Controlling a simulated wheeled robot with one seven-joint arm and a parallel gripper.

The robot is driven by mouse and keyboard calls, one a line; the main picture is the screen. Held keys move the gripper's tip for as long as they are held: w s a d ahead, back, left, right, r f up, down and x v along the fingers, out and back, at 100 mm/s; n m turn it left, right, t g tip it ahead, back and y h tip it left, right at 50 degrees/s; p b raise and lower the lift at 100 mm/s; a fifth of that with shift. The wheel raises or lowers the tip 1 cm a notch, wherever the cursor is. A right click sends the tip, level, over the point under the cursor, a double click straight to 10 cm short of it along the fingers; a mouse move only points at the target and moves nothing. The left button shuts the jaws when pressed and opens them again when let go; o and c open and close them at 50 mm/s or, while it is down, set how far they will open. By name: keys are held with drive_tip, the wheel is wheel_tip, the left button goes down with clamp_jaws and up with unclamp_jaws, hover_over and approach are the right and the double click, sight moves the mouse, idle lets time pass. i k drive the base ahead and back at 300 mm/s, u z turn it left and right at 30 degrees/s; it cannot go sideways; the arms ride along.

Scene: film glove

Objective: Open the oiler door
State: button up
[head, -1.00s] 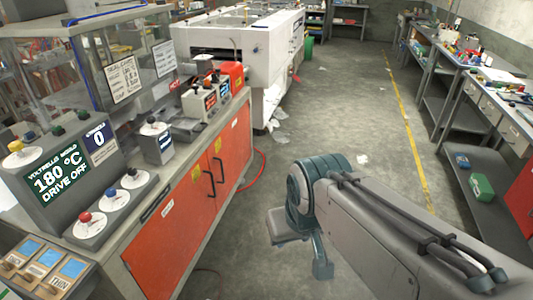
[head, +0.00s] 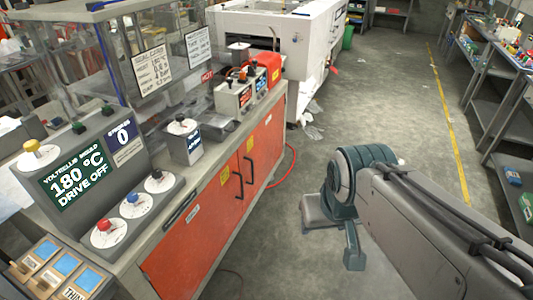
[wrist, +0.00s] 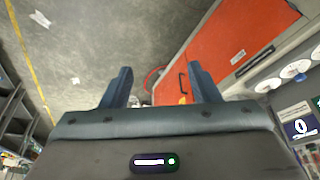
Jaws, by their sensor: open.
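The orange cabinet under the machine counter has two doors side by side, a left door (head: 212,215) and a right door (head: 262,150), each with a black bar handle near their shared edge. Both look shut. Small yellow labels on them are too small to read, so I cannot tell which is the oiler door. In the wrist view, an orange door panel (wrist: 235,50) and a black handle (wrist: 183,84) show beyond my gripper (wrist: 161,88). My gripper is open and empty, its two fingers apart. In the head view it hangs over the floor, right of the cabinet and clear of it.
A control panel (head: 75,180) with knobs and a display stands on the counter at left. A red hose (head: 290,165) lies on the floor by the cabinet. A white machine (head: 265,35) stands behind. Workbenches (head: 495,90) line the right.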

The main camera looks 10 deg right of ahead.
sight(259, 153)
drive_tip(key=u, duration=0.15)
drive_tip(key=i, duration=0.9)
drive_tip(key=z, duration=0.45)
